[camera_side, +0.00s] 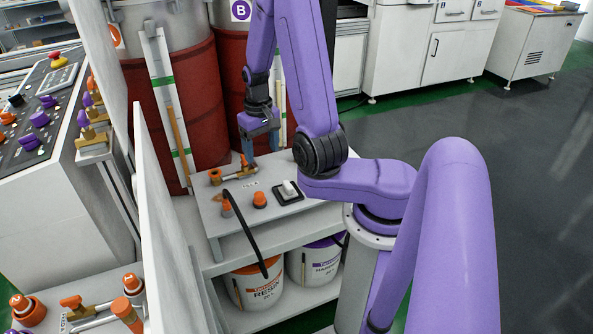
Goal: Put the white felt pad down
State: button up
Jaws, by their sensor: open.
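My gripper (248,157) points down above the far left part of a grey cart top (236,225). It is open, and its fingertips are close to a brass valve with an orange knob (216,175); I cannot tell whether they touch it. I see no white felt pad that I can name for certain. A small white piece (289,187) lies on a dark-edged square holder (290,197) on the cart top, to the right of my gripper; it is too small to tell whether it is felt. No pad shows between my fingers.
An orange knob (260,199) and a black hose (245,232) are on the cart top. Resin (258,288) and hardener (314,263) buckets stand below. Red drums (178,105) rise behind. A white panel (165,215) and control console (45,110) are at left.

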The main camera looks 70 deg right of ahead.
jog(key=w+a+r+n, duration=0.1)
jog(key=a+r+n, duration=0.25)
jog(key=a, duration=0.25)
jog(key=w+a+r+n, duration=0.1)
jog(key=a+r+n, duration=0.1)
jog(key=a+n, duration=0.4)
jog(key=s+a+r+n, duration=0.2)
jog(key=s+a+n, duration=0.1)
jog(key=s, duration=0.6)
jog(key=s+a+r+n, duration=0.3)
jog(key=s+n, duration=0.3)
jog(key=s, duration=0.4)
jog(key=shift+a, duration=0.3)
jog(key=c, duration=0.4)
jog(key=shift+w, duration=0.1)
